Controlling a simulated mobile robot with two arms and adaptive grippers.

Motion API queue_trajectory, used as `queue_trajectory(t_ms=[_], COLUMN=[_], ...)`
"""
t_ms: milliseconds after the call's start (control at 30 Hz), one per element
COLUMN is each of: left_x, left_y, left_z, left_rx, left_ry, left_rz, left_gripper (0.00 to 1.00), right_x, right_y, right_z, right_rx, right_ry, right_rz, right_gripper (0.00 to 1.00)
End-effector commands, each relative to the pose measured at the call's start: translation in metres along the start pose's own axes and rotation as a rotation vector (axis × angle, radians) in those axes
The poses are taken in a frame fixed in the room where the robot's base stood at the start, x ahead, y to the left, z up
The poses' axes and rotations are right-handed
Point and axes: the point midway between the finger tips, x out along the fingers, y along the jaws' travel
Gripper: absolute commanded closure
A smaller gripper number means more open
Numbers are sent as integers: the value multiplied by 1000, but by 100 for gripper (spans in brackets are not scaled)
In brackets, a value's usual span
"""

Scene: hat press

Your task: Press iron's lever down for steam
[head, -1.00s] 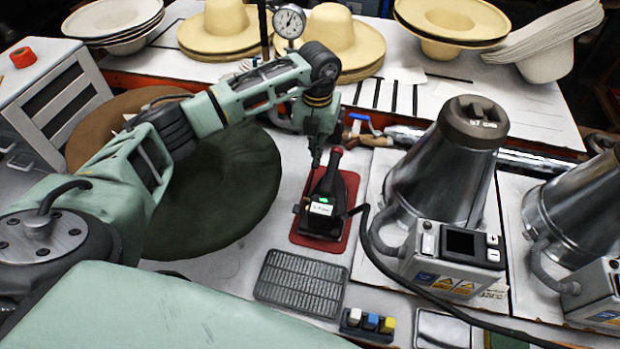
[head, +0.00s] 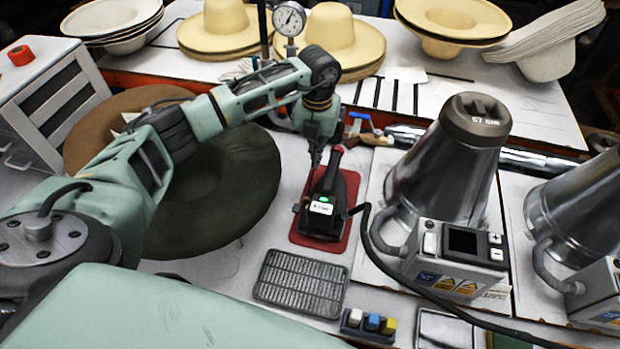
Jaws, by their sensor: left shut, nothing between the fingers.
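The iron (head: 322,205) is dark with a small green light and a white label, and it stands on a red mat (head: 303,240) in the middle of the table. A red part shows at its upper end, just below my left gripper (head: 316,158). My left gripper points down, shut and with nothing seen in it, right at or just above the iron's upper end. I cannot tell whether it touches the iron. The lever itself is not clearly seen, partly hidden by the gripper. My right gripper is not in view.
A metal cone steamer (head: 445,165) with a control box stands right of the iron, its black hose curving beside it. A grey grille (head: 300,283) lies in front. A wide dark green hat (head: 215,200) lies to the left. A pressure gauge (head: 289,19) stands behind.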

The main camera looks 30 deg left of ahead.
Motion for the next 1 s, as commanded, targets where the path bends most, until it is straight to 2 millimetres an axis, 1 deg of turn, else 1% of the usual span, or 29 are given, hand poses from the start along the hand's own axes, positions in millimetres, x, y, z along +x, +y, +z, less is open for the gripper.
queue_trajectory(t_ms=[1000], left_x=[22], left_y=[0], left_z=[-1], left_rx=[1], left_ry=[3], left_rz=[1], left_gripper=[100], right_x=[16], right_y=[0], right_z=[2], right_rx=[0], right_ry=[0], right_rz=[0], right_gripper=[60])
